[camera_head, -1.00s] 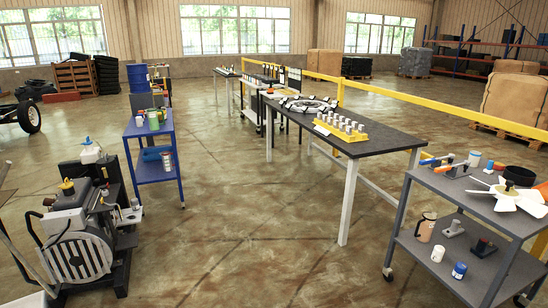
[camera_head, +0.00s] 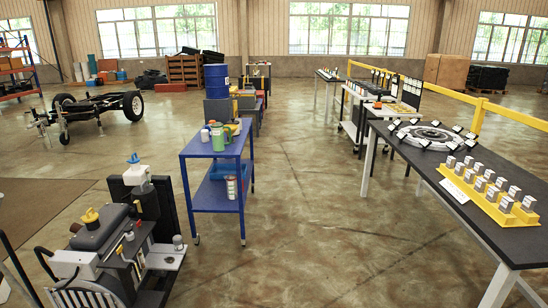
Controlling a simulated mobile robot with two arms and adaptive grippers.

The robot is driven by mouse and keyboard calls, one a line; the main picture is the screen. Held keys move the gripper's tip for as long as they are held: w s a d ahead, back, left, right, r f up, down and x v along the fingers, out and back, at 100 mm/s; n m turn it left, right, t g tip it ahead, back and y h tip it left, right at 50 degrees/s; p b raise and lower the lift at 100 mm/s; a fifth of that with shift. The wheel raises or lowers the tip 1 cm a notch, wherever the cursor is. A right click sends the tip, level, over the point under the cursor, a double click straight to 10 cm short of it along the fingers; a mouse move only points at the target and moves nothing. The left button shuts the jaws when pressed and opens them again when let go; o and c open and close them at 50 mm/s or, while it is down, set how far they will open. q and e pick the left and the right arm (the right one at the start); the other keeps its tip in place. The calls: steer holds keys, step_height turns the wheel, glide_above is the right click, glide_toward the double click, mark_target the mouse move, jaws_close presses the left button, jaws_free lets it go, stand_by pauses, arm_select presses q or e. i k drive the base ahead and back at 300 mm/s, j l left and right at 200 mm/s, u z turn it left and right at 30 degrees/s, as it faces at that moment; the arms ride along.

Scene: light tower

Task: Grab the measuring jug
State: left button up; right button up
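A green jug-like container (camera_head: 219,137) stands on the top shelf of the blue cart (camera_head: 212,152), left of the picture's middle. It is small in the view, and I cannot tell for sure whether it is the measuring jug. A yellow item (camera_head: 234,127) is close beside it, and small white containers (camera_head: 205,134) stand to its left. Neither of my grippers is in view.
A machine with a yellow cap (camera_head: 92,220) stands at the front left. A black-topped table (camera_head: 420,160) with a yellow rack (camera_head: 490,196) runs along the right. Open floor (camera_head: 310,220) lies between the cart and the table.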

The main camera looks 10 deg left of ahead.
mark_target(231, 179)
steer(key=i+u, duration=0.15)
steer(key=i, duration=0.6)
steer(key=i+u, duration=0.15)
steer(key=i, duration=0.65)
steer(key=i+l+u, duration=0.15)
steer(key=i, duration=0.6)
